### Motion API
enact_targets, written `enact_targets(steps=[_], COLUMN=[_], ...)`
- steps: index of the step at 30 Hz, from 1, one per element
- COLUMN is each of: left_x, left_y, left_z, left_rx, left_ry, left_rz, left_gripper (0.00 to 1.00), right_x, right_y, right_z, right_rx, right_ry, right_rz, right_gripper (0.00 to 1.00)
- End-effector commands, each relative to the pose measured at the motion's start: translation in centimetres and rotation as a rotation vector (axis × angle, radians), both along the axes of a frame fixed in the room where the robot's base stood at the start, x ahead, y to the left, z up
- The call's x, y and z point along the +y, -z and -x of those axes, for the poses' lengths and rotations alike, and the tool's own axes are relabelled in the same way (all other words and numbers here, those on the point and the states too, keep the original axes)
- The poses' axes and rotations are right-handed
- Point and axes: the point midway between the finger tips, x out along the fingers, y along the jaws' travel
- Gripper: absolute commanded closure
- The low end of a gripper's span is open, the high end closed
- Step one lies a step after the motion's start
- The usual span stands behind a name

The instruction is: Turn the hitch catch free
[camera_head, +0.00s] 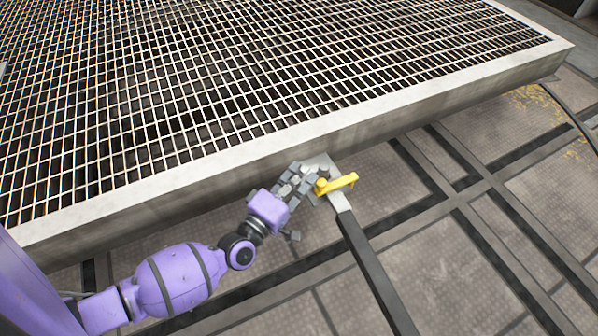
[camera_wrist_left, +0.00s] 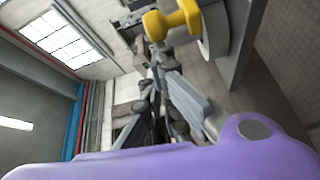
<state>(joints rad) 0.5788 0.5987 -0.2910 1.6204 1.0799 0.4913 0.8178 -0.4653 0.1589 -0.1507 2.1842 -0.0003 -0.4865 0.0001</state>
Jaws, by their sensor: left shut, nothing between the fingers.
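The hitch catch is a yellow lever (camera_head: 338,184) on a grey hitch piece at the end of a long dark bar (camera_head: 372,262), beside the edge of the grated platform. It lies roughly crosswise to the bar. In the left wrist view the yellow catch (camera_wrist_left: 172,24) shows at the top, just beyond my fingertips. My left gripper (camera_head: 312,178) is shut and empty, with its fingertips close to the left end of the catch; I cannot tell whether they touch it. In the left wrist view the gripper (camera_wrist_left: 157,62) points up toward the catch. My right gripper is not in view.
The large grated platform (camera_head: 300,142) with a pale metal rim fills the upper part of the head view. Dark rails or strips (camera_head: 500,195) cross the floor at right. A dark cable (camera_head: 570,115) curves at the right edge. Floor right of the bar is open.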

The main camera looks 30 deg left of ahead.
Motion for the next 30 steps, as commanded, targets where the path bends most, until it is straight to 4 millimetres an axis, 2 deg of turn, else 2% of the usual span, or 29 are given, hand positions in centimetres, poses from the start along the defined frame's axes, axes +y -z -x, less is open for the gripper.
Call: enact_targets(steps=[23, 30], left_x=[-0.9, -2.0], left_y=[-0.1, -0.2], left_z=[1.1, 2.1], left_rx=[0.002, 0.002], left_ry=[-0.099, -0.199], left_rz=[0.003, 0.007], left_gripper=[1.0, 1.0], right_x=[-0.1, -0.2], right_y=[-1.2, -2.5], right_z=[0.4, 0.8], right_rx=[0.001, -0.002], right_ry=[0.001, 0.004], right_rz=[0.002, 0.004], right_gripper=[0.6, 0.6])
